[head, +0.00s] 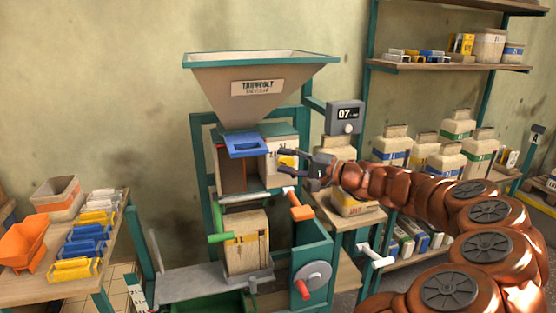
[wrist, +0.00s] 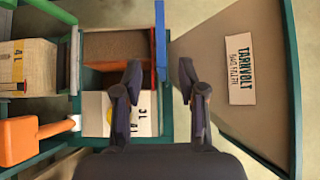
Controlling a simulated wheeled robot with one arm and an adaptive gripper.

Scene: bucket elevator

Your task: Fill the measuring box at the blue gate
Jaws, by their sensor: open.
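The blue gate (head: 248,147) sits under the spout of the grey hopper (head: 262,90), and its edge shows in the wrist view (wrist: 160,50). Below it is a brown-topped compartment with an orange wall (wrist: 115,46). Beside that is a pale box face (head: 280,163) with a volume mark and a yellow patch, also in the wrist view (wrist: 122,113). I cannot tell which is the measuring box. My gripper (head: 312,172) is open and empty, right of the pale face; its fingers (wrist: 158,85) stand apart in the wrist view.
A bag-like box (head: 247,243) stands on the lower tray (head: 190,284), by a green handle (head: 220,238) and an orange handle (head: 298,207). A red crank knob (head: 303,289) and a display (head: 344,117) are at the right. A side table (head: 40,285) holds bins and scoops.

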